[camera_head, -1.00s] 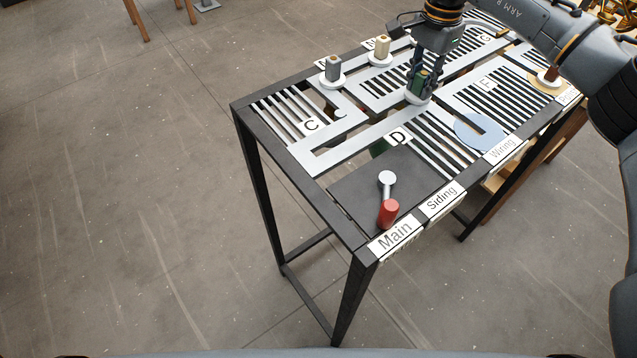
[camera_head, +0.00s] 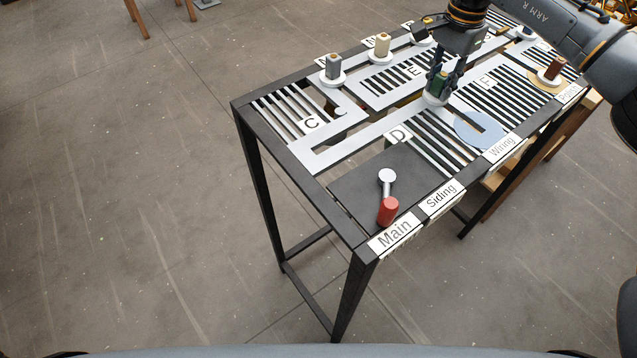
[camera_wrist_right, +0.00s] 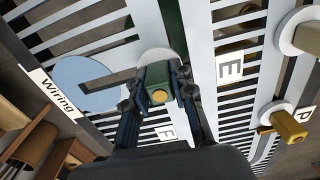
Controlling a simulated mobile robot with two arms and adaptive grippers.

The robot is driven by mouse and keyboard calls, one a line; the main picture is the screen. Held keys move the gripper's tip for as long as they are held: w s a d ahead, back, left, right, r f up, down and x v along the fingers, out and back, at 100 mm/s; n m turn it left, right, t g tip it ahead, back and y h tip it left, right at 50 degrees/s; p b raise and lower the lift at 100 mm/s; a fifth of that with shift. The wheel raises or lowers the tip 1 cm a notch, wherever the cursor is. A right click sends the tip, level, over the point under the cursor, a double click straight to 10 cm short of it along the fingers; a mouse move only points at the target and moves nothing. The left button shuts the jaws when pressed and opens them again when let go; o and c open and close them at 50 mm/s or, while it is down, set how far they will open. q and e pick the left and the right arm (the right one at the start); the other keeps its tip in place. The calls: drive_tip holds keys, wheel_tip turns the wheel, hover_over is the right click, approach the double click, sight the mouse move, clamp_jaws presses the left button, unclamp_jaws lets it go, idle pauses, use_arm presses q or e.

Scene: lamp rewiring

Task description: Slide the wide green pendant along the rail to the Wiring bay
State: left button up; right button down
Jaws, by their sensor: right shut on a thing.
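The green pendant's block (camera_head: 440,84) rises from a white round disc (camera_head: 434,99) on the rail slot in the middle of the table. My right gripper (camera_head: 438,82) is shut on the block from above. In the right wrist view the green block (camera_wrist_right: 159,82), with a yellow top, sits between the fingers (camera_wrist_right: 158,95). The Wiring bay is a pale blue round plate (camera_head: 478,129) with a slot, beside the "Wiring" label (camera_head: 502,147). It also shows in the right wrist view (camera_wrist_right: 88,80), left of the pendant and apart from it. My left gripper is not in view.
A grey pendant (camera_head: 333,68) and a cream pendant (camera_head: 382,45) stand behind, to the left. A brown one (camera_head: 552,70) stands on a tan plate at the right. A red-handled lever (camera_head: 388,209) is on the dark front panel. The slot left of the pendant is clear.

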drive_tip(key=s+d, duration=0.2)
drive_tip(key=s, duration=0.1)
drive_tip(key=s+d+b, duration=0.1)
drive_tip(key=s+d, duration=0.1)
drive_tip(key=s, duration=0.1)
drive_tip(key=s+d, duration=0.2)
drive_tip(key=s, duration=0.1)
drive_tip(key=shift+d+b, duration=0.3)
drive_tip(key=c, duration=1)
unclamp_jaws()
drive_tip(key=shift+c, duration=0.2)
wheel_tip(320, 180, up, 12)
